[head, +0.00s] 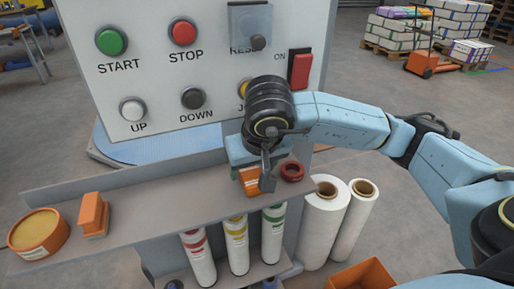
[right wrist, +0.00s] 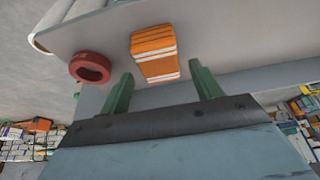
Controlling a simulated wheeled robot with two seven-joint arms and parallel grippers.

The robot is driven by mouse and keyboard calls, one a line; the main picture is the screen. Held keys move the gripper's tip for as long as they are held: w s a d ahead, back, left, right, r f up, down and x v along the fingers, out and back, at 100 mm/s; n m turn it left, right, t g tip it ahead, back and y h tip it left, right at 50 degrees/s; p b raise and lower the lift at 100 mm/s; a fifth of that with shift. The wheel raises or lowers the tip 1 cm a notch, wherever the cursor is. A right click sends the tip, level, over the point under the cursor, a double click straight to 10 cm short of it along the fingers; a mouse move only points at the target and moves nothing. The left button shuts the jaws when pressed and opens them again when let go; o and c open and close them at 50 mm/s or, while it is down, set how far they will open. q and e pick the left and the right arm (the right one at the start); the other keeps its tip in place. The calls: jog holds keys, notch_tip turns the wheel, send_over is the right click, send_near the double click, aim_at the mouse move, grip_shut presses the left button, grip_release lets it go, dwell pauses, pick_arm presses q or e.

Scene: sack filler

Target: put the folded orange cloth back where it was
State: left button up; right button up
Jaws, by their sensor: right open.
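The folded orange cloth (head: 249,183) with pale stripes lies on the grey shelf (head: 150,212) below the control panel. It also shows in the right wrist view (right wrist: 154,53), ahead of my fingertips and between their lines. My right gripper (head: 266,172) is at the shelf and hides part of the cloth in the head view. In the right wrist view its two green fingers (right wrist: 157,82) stand wide apart with nothing between them. The cloth looks clear of both fingers. My left gripper is not in view.
A red ring (head: 292,171) lies just right of the cloth. An orange round tub (head: 38,232) and an orange block-like brush (head: 94,214) stand at the shelf's left end. The control panel (head: 150,75) rises behind. White rolls (head: 324,222) stand right. The shelf's middle is clear.

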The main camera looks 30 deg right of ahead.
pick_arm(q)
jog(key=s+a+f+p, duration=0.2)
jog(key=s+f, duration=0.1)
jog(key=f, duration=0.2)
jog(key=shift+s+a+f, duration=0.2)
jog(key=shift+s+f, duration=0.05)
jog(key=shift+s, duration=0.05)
pick_arm(e)
jog(key=v, duration=1)
jog(key=shift+s+r, duration=0.2)
jog(key=shift+r, duration=0.1)
jog(key=shift+a, duration=0.1)
